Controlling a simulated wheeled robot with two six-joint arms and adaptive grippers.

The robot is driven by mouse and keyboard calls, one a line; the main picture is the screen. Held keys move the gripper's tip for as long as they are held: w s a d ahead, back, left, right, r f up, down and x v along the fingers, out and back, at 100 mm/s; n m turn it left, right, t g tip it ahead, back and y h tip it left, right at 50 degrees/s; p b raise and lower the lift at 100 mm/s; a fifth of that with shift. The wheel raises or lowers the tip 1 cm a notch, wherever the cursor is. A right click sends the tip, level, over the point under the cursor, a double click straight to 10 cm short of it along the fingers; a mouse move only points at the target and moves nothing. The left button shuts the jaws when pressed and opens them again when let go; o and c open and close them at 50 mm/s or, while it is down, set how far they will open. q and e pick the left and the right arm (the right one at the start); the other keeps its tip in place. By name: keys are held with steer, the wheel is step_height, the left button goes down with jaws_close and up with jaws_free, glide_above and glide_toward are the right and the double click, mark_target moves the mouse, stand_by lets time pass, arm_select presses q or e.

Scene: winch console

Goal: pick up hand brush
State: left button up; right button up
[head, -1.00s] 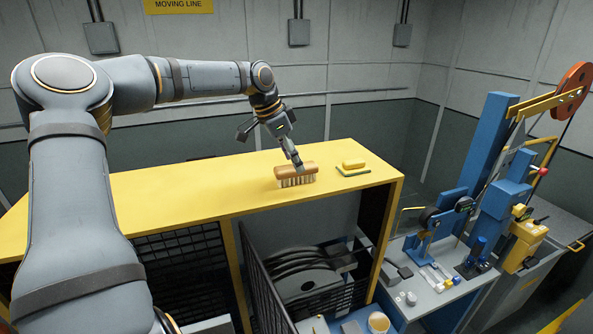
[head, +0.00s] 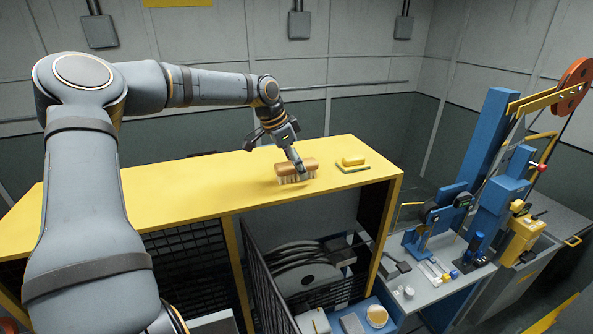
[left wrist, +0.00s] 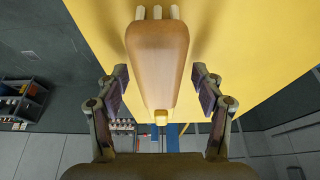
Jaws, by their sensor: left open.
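The hand brush (head: 296,168) has a brown wooden back and pale bristles. It stands bristles down on the yellow top of the cabinet (head: 150,190). My left gripper (head: 301,166) is at the brush, coming down from above and behind it. In the left wrist view the brush back (left wrist: 158,60) lies between the two open fingers of my left gripper (left wrist: 160,90), with a gap on each side. The near finger hides a little of the brush in the head view. My right gripper is not in view.
A yellow block on a green pad (head: 352,163) lies right of the brush, near the cabinet's right end. A blue winch machine (head: 490,200) and a grey bench (head: 430,285) stand to the right. Shelves with dark discs (head: 300,270) are below the top.

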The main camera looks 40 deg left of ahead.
arm_select(q)
steer(key=c, duration=1.3)
steer(key=shift+r, duration=0.15)
steer(key=shift+r, duration=0.25)
step_height(320, 180, up, 3)
steer(key=b, duration=0.2)
steer(key=shift+s+b, duration=0.1)
steer(key=shift+b, duration=0.2)
steer(key=s+d+r+b, duration=0.1)
steer(key=s+r, duration=0.2)
steer(key=s, duration=0.1)
steer(key=s+d+r+b, duration=0.1)
steer(key=s+r+b, duration=0.1)
steer(key=s, duration=0.3)
steer(key=s+d+r+b, duration=0.1)
steer(key=s+r, duration=0.3)
steer(key=shift+s+d+r+b, duration=0.2)
steer(key=shift+d+r+b, duration=0.1)
steer(key=shift+r+b, duration=0.1)
